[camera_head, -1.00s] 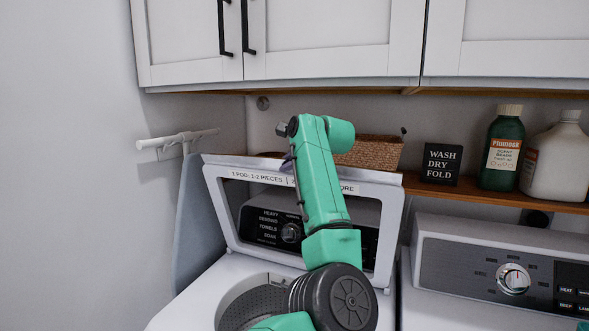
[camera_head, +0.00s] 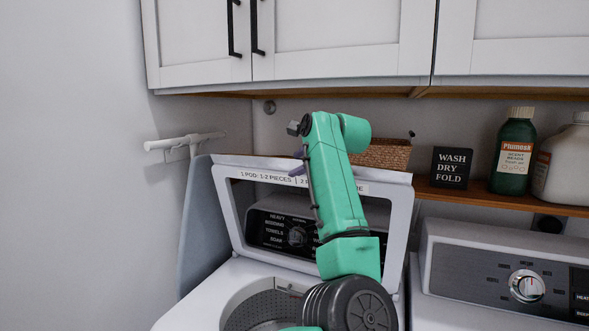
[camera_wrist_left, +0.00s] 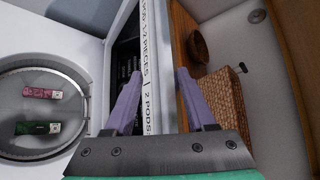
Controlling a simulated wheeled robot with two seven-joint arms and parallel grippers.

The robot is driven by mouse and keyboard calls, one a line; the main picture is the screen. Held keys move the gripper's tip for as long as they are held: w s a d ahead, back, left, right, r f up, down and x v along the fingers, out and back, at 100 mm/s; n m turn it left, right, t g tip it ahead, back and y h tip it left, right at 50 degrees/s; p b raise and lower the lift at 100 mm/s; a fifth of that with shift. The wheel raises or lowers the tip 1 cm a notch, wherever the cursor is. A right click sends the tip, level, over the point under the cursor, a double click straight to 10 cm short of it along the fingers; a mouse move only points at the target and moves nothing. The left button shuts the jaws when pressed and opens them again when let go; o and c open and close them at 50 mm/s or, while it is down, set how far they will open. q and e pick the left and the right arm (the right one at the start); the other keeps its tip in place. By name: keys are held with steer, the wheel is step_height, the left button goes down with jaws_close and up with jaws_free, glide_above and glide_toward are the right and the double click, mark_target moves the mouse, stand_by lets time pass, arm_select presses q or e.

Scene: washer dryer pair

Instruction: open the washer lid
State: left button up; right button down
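The washer lid (camera_head: 228,215) stands raised, tilted back against the rear of the washer (camera_head: 190,312), with the control panel showing through its window. Below it the drum opening (camera_head: 262,308) is uncovered. My left gripper (camera_head: 297,170) is at the lid's top edge, partly hidden by my arm. In the left wrist view, the fingers of my left gripper (camera_wrist_left: 160,105) are spread, with the labelled lid edge (camera_wrist_left: 152,50) between them. I cannot tell whether either finger touches it. The right gripper is not in view.
A wicker basket (camera_head: 385,153), a black sign (camera_head: 452,168) and bottles (camera_head: 513,155) stand on a wooden shelf (camera_head: 480,199) behind. Cabinets (camera_head: 340,45) hang above. The dryer (camera_head: 500,245) is at right. The drum holds a pink item (camera_wrist_left: 42,93) and a green item (camera_wrist_left: 38,128).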

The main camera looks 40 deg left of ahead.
arm_select(q)
steer(key=b+v, duration=0.2)
steer(key=v, duration=1)
steer(key=shift+d, duration=0.25)
